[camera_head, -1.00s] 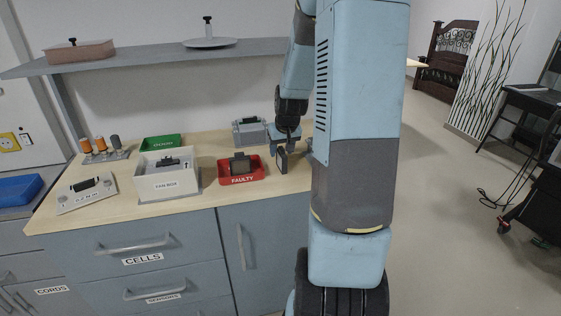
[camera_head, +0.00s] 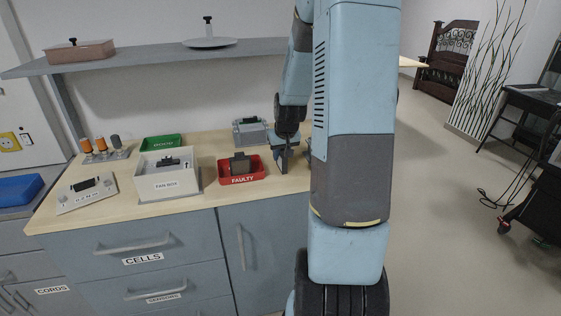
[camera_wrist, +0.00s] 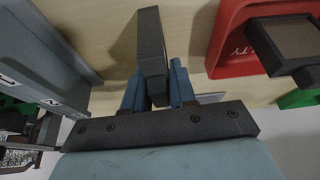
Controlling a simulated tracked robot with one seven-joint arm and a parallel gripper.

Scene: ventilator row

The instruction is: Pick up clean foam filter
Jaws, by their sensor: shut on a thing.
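My gripper (camera_wrist: 155,92) is shut on a dark grey foam filter (camera_wrist: 151,35), a flat slab gripped between the two blue fingers. In the head view the filter (camera_head: 284,160) stands upright at the gripper, to the right of the red FAULTY tray. It is over the wooden counter near its front edge; I cannot tell whether it touches the counter. The FAULTY tray (camera_head: 256,177) holds another dark grey block (camera_head: 240,163); the tray's red wall also shows in the wrist view (camera_wrist: 222,45).
A white FAN BOX (camera_head: 168,184) and a green GOOD tray (camera_head: 160,143) stand to the left on the counter (camera_head: 125,205). A grey device (camera_head: 250,131) stands behind the FAULTY tray. A wall shelf (camera_head: 140,58) hangs above.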

